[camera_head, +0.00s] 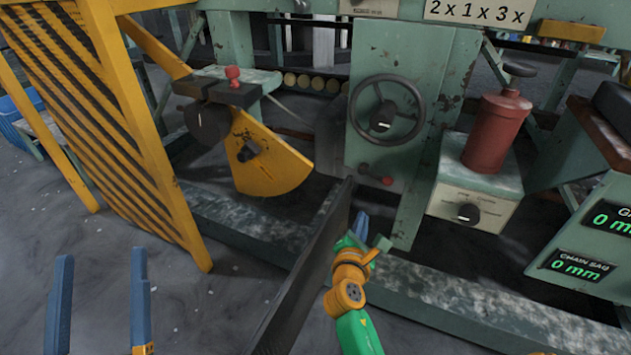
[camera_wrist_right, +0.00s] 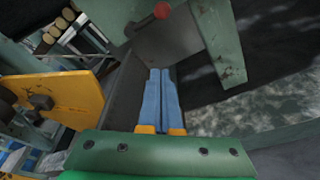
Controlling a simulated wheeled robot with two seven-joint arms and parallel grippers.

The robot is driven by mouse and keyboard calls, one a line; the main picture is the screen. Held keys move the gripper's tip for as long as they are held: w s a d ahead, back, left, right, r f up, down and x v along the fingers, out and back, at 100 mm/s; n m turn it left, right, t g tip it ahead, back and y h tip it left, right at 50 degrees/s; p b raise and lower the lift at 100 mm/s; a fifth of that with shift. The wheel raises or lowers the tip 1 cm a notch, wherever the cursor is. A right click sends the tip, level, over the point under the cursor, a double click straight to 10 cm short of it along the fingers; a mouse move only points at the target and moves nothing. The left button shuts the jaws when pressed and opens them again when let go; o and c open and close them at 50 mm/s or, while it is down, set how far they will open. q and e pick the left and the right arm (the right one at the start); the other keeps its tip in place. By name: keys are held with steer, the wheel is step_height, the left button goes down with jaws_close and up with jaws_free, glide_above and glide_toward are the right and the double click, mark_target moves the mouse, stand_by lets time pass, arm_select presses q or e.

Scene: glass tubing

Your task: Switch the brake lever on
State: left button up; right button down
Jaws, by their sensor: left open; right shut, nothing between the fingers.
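A short lever with a red knob (camera_head: 388,181) sticks out low on the green machine, below the handwheel. The red knob also shows at the top of the right wrist view (camera_wrist_right: 162,11). No label shows that this is the brake lever. My right gripper (camera_head: 361,224) is just below and left of this knob, apart from it. In the right wrist view its blue fingers (camera_wrist_right: 164,84) are shut together with nothing between them, pointing toward the machine. My left gripper (camera_head: 101,268) is open and empty at the lower left, its fingers upright and far from the lever.
A handwheel (camera_head: 421,109) sits above the lever. A long dark panel (camera_head: 315,260) stands just left of my right arm. A yellow guard (camera_head: 270,168), a striped yellow frame (camera_head: 130,120) and a box with a red cylinder (camera_head: 495,133) flank it. Green base beams (camera_head: 450,300) run low.

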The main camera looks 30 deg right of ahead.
arm_select(q)
steer(key=shift+d+r, duration=0.15)
steer(key=shift+r, duration=0.05)
arm_select(e)
steer(key=shift+w+d+r, duration=0.15)
steer(key=shift+d+r, duration=0.15)
